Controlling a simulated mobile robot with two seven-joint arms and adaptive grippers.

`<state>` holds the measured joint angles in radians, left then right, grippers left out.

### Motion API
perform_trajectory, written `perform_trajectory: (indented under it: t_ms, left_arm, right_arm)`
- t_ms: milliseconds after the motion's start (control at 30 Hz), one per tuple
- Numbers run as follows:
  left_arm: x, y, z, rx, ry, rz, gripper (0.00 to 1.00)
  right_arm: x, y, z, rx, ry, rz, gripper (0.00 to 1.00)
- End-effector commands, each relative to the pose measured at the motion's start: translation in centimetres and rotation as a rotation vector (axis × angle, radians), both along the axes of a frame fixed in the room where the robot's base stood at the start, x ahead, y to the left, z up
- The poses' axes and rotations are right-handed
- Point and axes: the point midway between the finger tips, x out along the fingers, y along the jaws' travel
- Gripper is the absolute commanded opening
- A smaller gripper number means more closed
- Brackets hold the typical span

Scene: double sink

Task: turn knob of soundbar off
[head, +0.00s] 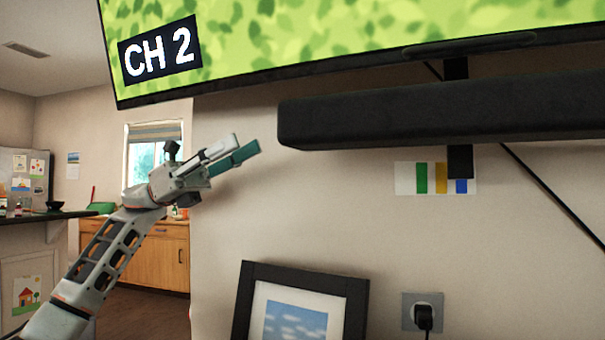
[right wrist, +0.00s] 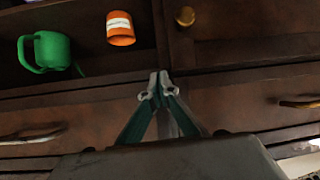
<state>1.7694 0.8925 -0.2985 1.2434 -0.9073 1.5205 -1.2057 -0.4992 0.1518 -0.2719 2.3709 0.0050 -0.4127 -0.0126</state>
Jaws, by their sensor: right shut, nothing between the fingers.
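The soundbar (head: 430,115) is a long black bar fixed to the wall under the television in the head view. No knob can be made out on its dark surface. My left gripper (head: 248,143) is to the left of the soundbar's left end, apart from it. Its two fingers point right and stand apart with nothing between them. My right gripper (right wrist: 160,88) shows in the right wrist view with its fingertips together, empty, in front of dark wooden furniture. It is not seen in the head view.
A television (head: 300,40) showing "CH 2" hangs above the soundbar. A picture frame (head: 302,268) and a wall outlet with a plug (head: 423,315) are below.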

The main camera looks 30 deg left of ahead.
Motion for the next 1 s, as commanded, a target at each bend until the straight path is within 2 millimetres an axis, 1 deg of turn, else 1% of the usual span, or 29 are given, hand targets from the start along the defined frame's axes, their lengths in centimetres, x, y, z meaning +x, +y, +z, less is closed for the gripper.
perform_trajectory:
  t_ms: [33, 100, 233, 500, 600, 800, 1000]
  left_arm:
    - [0.6, 0.1, -1.1, 0.001, 0.012, 0.000, 0.40]
    - [0.7, -0.2, -1.1, 0.002, 0.012, -0.001, 0.40]
    - [0.5, -1.4, -0.2, 0.003, 0.007, -0.003, 0.40]
    - [1.0, -5.2, 1.3, 0.002, 0.008, -0.003, 0.40]
    - [1.2, -6.2, 1.7, 0.001, 0.009, -0.002, 0.40]
    - [1.3, -7.1, 2.0, 0.001, 0.011, -0.001, 0.40]
    - [1.4, -7.1, 2.0, 0.001, 0.011, 0.000, 0.40]
  right_arm:
    - [-0.2, 0.0, -0.4, 0.003, 0.007, 0.000, 0.00]
    - [-0.1, 0.1, -0.3, 0.004, 0.005, 0.000, 0.00]
    - [0.0, 0.1, 0.0, 0.004, -0.002, 0.000, 0.00]
    - [0.0, 0.1, -0.1, 0.004, -0.001, 0.000, 0.00]
    - [0.0, 0.1, -0.1, 0.005, 0.001, 0.000, 0.00]
    - [0.0, 0.1, -0.1, 0.005, 0.001, 0.000, 0.00]
    - [0.0, 0.1, -0.1, 0.005, 0.001, 0.000, 0.00]
